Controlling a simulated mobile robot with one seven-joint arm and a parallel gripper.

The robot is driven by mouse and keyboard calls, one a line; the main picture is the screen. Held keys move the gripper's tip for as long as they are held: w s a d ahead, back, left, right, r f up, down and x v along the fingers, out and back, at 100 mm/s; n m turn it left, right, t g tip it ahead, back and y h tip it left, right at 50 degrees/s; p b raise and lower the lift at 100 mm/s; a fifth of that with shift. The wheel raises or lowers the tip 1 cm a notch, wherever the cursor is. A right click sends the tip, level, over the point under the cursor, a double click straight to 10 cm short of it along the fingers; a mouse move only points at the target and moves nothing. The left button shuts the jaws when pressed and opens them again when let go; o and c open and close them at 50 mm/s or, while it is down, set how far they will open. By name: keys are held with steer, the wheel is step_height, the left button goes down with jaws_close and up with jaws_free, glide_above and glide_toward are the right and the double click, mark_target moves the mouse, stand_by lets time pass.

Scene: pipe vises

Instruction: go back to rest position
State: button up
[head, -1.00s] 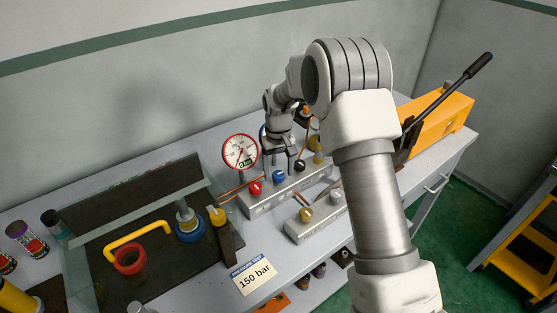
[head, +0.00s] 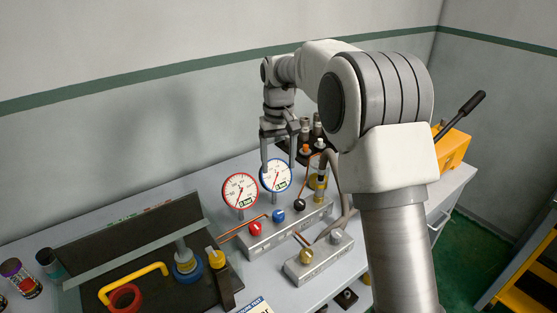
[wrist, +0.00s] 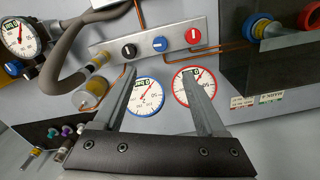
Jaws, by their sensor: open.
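My gripper (head: 279,166) is open and empty, pointing down above the bench just behind the blue-rimmed gauge. Its fingers also show in the wrist view (wrist: 163,98), spread apart, with the blue-rimmed gauge (wrist: 147,97) and red-rimmed gauge (wrist: 195,87) seen beyond and between them. In the head view the red-rimmed gauge (head: 240,190) stands left of the blue-rimmed gauge (head: 276,175). The grey valve block (head: 262,234) with red, blue and black knobs stands in front of them. Nothing is held.
A dark tray with a clear shield (head: 135,243) holds a yellow handle and a blue ring at left. A smaller block (head: 318,262) stands in front. The yellow hand pump (head: 453,149) is at right, partly behind my arm. Free room lies above the bench and gauges.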

steer(key=shift+r, duration=0.1)
steer(key=s+d+r+m+t, duration=0.1)
steer(key=s+d+r, duration=0.35)
steer(key=s, duration=0.25)
steer(key=s+d+r+t, duration=0.2)
steer(key=s+d+r, duration=0.1)
steer(key=s+r, duration=0.35)
steer(key=s+d+f+m+t, duration=0.1)
steer(key=s+d, duration=0.1)
steer(key=s, duration=0.7)
steer(key=s+d+f+m+t, duration=0.1)
steer(key=s+d+f, duration=0.1)
steer(key=s, duration=0.8)
steer(key=shift+d+f+t, duration=0.2)
steer(key=shift+t, duration=0.1)
